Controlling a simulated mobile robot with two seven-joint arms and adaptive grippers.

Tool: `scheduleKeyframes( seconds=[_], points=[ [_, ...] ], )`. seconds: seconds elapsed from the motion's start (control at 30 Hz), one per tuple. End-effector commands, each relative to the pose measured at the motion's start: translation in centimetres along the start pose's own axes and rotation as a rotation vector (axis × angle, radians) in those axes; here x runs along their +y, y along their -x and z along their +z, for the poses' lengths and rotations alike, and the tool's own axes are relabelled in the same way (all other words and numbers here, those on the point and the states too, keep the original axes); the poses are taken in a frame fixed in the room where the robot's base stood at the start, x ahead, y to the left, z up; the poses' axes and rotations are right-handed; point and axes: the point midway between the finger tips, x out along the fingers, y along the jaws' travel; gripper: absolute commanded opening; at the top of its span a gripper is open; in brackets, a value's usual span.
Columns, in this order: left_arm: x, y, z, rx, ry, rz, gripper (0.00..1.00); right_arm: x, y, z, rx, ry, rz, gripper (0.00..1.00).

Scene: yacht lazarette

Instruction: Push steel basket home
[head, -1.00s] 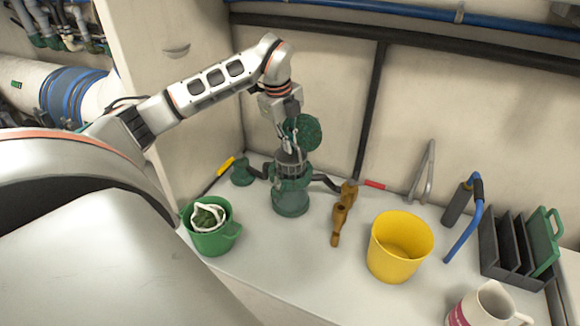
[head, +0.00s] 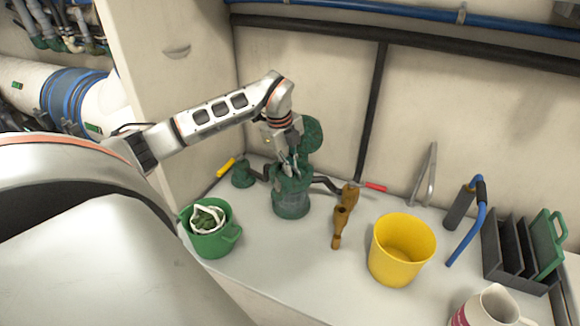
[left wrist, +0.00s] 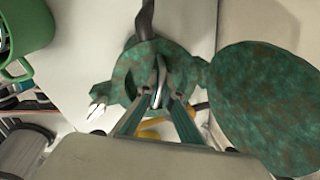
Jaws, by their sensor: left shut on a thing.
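The green strainer body (head: 291,192) stands upright on the white counter, its round lid (head: 312,133) swung open behind it. My left gripper (head: 291,165) points down into the mouth of the body. In the left wrist view its fingertips (left wrist: 159,92) are close together within the green rim (left wrist: 122,75), with the open lid (left wrist: 265,105) to the right. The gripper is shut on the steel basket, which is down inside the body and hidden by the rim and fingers. My right gripper is not in view.
A green bucket (head: 211,243) with a white-rimmed item inside stands front left. Farther right are a blue-handled tool (head: 467,235), dark rack (head: 515,280) and mug (head: 488,308).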

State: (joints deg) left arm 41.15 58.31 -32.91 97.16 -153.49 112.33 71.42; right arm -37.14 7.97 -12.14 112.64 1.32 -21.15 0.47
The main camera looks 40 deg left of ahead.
Motion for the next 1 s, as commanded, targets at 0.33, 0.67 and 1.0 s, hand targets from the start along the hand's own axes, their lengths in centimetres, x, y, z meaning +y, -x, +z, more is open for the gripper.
scheduleKeyframes(
  seconds=[0.33, 0.67, 1.0],
  points=[
    [0.1, -0.2, 0.0, 0.0, 0.0, 0.001, 0.22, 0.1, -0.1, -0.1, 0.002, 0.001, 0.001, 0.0],
    [-0.1, 1.8, 0.1, -0.003, 0.0, -0.004, 0.22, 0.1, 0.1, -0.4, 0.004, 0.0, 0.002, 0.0],
    [-0.1, 8.8, 0.1, -0.002, 0.001, -0.004, 0.22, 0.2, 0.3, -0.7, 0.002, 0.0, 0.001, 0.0]
  ],
)
